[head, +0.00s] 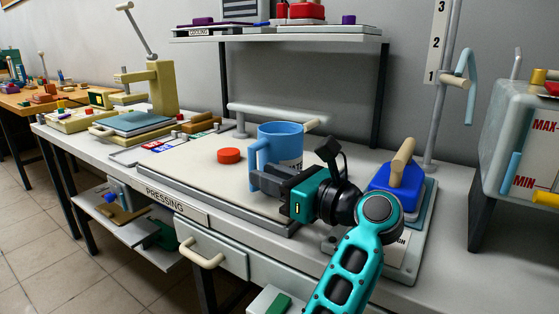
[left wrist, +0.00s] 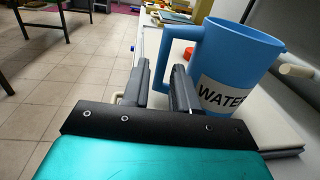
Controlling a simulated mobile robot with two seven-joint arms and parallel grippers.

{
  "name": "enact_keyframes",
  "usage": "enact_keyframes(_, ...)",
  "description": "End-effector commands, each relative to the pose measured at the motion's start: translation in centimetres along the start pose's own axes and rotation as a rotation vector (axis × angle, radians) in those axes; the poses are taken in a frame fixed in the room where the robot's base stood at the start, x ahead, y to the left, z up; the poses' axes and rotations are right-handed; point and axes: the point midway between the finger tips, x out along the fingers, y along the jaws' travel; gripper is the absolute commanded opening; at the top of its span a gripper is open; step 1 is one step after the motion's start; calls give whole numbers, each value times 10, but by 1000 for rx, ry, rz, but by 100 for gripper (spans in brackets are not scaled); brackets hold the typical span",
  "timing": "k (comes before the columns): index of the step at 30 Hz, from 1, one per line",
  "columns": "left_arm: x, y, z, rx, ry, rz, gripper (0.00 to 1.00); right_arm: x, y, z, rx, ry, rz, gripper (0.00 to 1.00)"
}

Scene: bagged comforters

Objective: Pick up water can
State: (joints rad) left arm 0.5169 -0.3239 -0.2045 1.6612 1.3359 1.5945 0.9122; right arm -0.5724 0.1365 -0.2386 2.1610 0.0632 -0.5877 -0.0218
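A blue water can (head: 279,143) stands upright on the pale pressing board. In the left wrist view the can (left wrist: 235,62) shows a white "WATER" label. My left gripper (head: 262,180) is at the can's lower handle side, its fingers level and partly covering the can's base. In the left wrist view the fingers of my left gripper (left wrist: 160,85) are apart, with the handle showing between them. I cannot tell whether they touch the handle. My right gripper is not in view.
A red puck (head: 229,155) lies left of the can on the pressing board (head: 200,172). A blue iron (head: 403,184) with a beige handle stands to the right. A yellow press (head: 160,90) is at the far left.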

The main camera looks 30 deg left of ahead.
Motion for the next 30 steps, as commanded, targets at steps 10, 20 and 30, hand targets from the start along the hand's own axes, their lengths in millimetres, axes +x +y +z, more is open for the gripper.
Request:
enact_keyframes(10, 45, -2, -6, -1, -3, 2, 28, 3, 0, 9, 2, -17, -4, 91)
enact_keyframes(20, 46, -2, -6, 0, 0, 1, 20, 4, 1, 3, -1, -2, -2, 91)
enact_keyframes(30, 46, -2, -6, 1, 0, 1, 0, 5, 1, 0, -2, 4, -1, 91)
